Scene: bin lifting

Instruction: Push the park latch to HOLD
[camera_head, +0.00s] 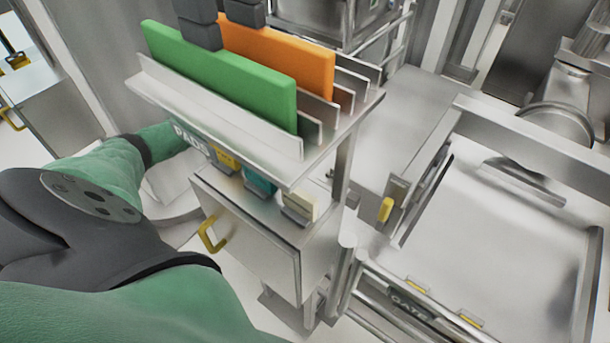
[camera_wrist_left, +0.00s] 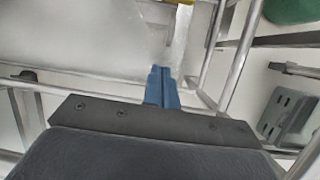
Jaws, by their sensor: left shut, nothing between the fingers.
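No latch marked HOLD can be made out in either view. A small yellow tab (camera_head: 386,209) stands on the metal frame beside the gate; I cannot tell whether it is the park latch. My left gripper (camera_wrist_left: 162,88) shows in the left wrist view, its blue fingers shut together with nothing between them. The fingers point toward thin metal rails and a pale, blurred surface. In the head view my green and dark left arm comes in from the left, and its fingers are hidden. My right gripper is not in view.
A metal rack (camera_head: 338,112) labelled PADS holds a green pad (camera_head: 215,75) and an orange pad (camera_head: 290,58). Below is a cabinet (camera_head: 255,247) with a yellow handle (camera_head: 208,236). A metal bin (camera_head: 500,235) with a GATE label (camera_head: 408,306) stands at right.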

